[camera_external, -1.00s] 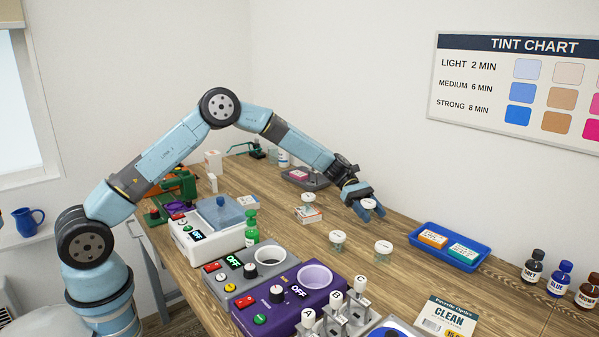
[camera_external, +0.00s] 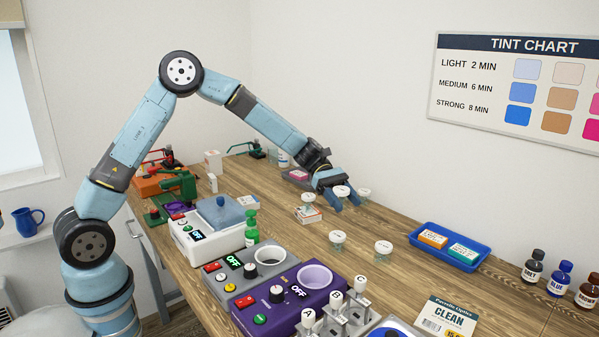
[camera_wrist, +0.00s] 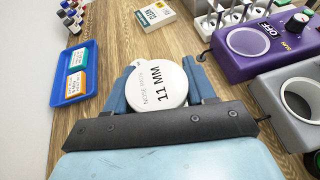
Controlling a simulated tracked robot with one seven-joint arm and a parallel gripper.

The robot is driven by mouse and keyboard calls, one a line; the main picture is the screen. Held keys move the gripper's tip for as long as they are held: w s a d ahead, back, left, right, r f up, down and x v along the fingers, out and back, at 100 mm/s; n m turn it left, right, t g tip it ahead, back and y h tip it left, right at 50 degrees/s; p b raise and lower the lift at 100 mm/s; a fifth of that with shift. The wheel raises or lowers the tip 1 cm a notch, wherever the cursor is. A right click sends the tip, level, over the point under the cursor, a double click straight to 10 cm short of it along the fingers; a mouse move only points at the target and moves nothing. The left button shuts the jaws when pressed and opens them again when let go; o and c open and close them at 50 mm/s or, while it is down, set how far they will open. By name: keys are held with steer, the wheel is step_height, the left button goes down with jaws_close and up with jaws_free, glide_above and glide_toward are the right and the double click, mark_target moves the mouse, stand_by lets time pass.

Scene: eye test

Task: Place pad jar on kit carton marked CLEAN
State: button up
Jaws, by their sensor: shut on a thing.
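My gripper (camera_external: 346,201) is shut on a white-lidded pad jar (camera_external: 341,190). In the wrist view the lid of this pad jar (camera_wrist: 157,86) reads 1.1 MM, between the blue fingers of my gripper (camera_wrist: 158,80); its body is mostly hidden. The kit carton marked CLEAN (camera_external: 446,319) lies at the front right of the bench, well away from my gripper. The carton also shows at the top of the wrist view (camera_wrist: 155,14). Nothing is seen standing on its visible top.
Similar jars stand near my gripper: one behind (camera_external: 364,192), one on a small box (camera_external: 308,198), two in front (camera_external: 338,238) (camera_external: 383,248). A blue tray (camera_external: 414,236), bottles (camera_external: 559,280), a purple device (camera_external: 262,320) and lettered posts (camera_external: 335,310) flank the carton.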

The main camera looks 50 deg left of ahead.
steer(key=s+d+r, duration=0.1)
steer(key=s+d, duration=0.4)
steer(key=d, duration=0.4)
steer(key=s+d, duration=0.4)
steer(key=d, duration=0.6)
steer(key=s+d+r, duration=0.1)
steer(key=s+d, duration=0.4)
steer(key=d, duration=0.4)
glide_above(454, 324)
steer(key=f, duration=0.9)
steer(key=shift+s+a, duration=0.2)
steer(key=shift+s, duration=0.1)
steer(key=shift+w+d+f, duration=0.15)
steer(key=shift+d+f, duration=0.05)
steer(key=shift+f, duration=1.65)
steer(key=shift+f, duration=0.1)
steer(key=o, duration=1)
steer(key=shift+o, duration=0.2)
